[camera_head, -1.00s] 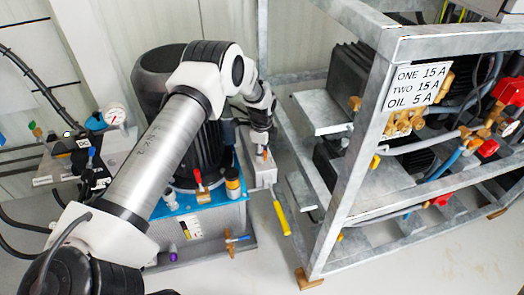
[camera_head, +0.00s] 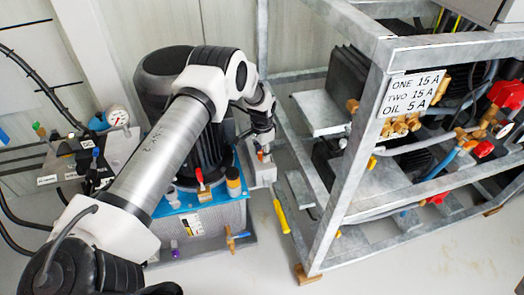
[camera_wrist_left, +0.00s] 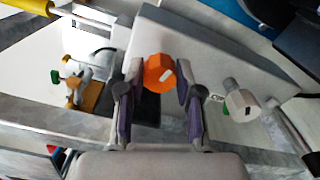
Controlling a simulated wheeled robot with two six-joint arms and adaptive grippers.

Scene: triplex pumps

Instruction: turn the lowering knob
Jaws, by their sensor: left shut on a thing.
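A second knob, whitish with a dark mark (camera_wrist_left: 241,104), stands to the right in the wrist view, clear of the fingers. Which knob is for lowering I cannot read. My right gripper is not in view.
A yellow-handled lever (camera_head: 281,214) hangs beside the box. The blue-topped tank (camera_head: 205,215) with a red-handled valve (camera_head: 201,181) and a dark motor (camera_head: 165,75) stands left. A grey metal frame (camera_head: 340,170) with pumps stands close on the right.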

